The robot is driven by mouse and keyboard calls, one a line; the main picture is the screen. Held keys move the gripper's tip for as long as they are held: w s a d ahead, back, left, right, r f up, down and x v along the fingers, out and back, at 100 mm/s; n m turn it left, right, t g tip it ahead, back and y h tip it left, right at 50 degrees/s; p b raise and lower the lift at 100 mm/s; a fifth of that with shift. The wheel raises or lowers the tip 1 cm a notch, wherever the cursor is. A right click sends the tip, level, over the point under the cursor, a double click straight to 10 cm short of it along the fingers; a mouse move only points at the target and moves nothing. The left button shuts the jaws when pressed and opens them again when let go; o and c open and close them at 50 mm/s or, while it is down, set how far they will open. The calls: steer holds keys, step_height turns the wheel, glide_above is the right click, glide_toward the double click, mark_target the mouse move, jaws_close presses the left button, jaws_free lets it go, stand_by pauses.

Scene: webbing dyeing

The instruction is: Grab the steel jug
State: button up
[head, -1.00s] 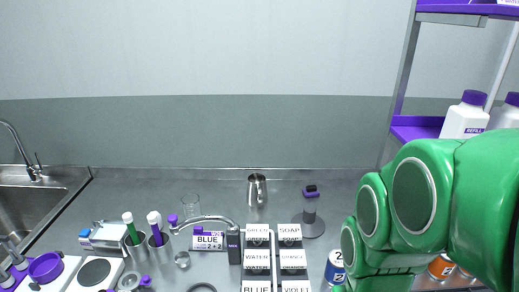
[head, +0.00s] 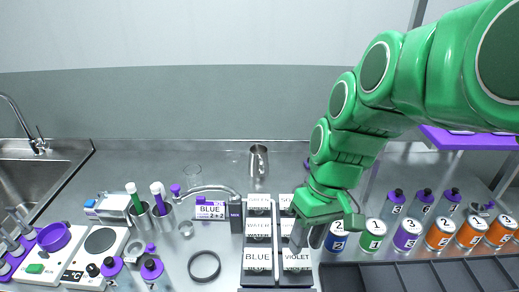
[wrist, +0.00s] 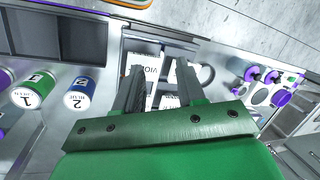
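The steel jug (head: 258,162) stands upright at the back middle of the counter, its handle on the right side. I do not make it out in the wrist view. My gripper (head: 307,236) points down in front of the jug and to its right, apart from it, above the right column of the labelled rack. In the wrist view my gripper (wrist: 160,80) has its two fingers spread with a gap between them. Labelled boxes show below and between the fingers, and nothing is held.
A black rack of labelled boxes (head: 258,258) stands in front of the jug. A curved tap (head: 208,189) and a BLUE sign (head: 210,210) are to its left. Several numbered cans (head: 407,234) line the right. The counter beside the jug looks mostly clear.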

steer(key=w+a+n+y, duration=0.1)
steer(key=w+a+n, duration=0.1)
steer(key=w, duration=0.6)
steer(key=w+a+f+n+y, duration=0.1)
steer(key=w+a+n+y, duration=0.1)
steer(key=w, duration=0.6)
steer(key=w+a+f+n+y, duration=0.1)
steer(key=w+a+n, duration=0.2)
steer(key=w, duration=0.4)
steer(key=shift+w+a+n+y, duration=0.2)
steer(key=shift+w+n+y, duration=0.1)
steer(key=shift+w, duration=0.1)
steer(key=w+f+n+y, duration=0.1)
steer(key=w+f+n, duration=0.1)
steer(key=w+f, duration=0.3)
steer(key=w+d+f+n+y, duration=0.1)
steer(key=w+f+n+y, duration=0.1)
steer(key=w+f, duration=0.3)
steer(key=w+d+f+n+t+y, duration=0.1)
steer(key=w+f+n, duration=0.1)
steer(key=w+f, duration=0.3)
steer(key=shift+w+d+f+y, duration=0.1)
steer(key=shift+w+y, duration=0.1)
steer(key=shift+w, duration=0.9)
steer(key=shift+w+d+f+y, duration=0.1)
steer(key=shift+w+y, duration=0.1)
steer(key=shift+w, duration=0.85)
steer(key=shift+w+a+f+n+y, duration=0.25)
steer(key=shift+a+n+y, duration=0.2)
steer(key=shift+n+y, duration=0.3)
